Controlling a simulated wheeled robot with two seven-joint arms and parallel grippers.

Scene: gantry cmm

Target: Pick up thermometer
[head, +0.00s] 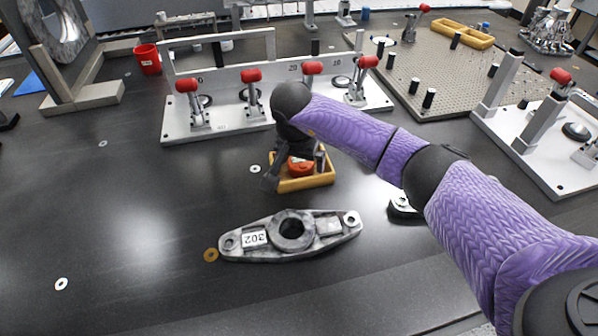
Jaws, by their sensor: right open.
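My right arm reaches in from the right, and its dark gripper (293,160) hangs open, pointing down over a small yellow tray (307,183). In the tray, between and behind the fingers, sits an orange-red object (300,168). I cannot tell whether this is the thermometer, because the gripper hides part of it. I cannot tell whether the fingers touch it. No other thing in view is clearly a thermometer. My left gripper is not in view.
A grey metal part labelled 302 (329,231) lies in front of the tray, with a brass washer (210,255) beside it. A fixture plate with red-handled clamps (232,122) stands behind. A pegged plate (455,75) is at the back right. The left table surface is mostly clear.

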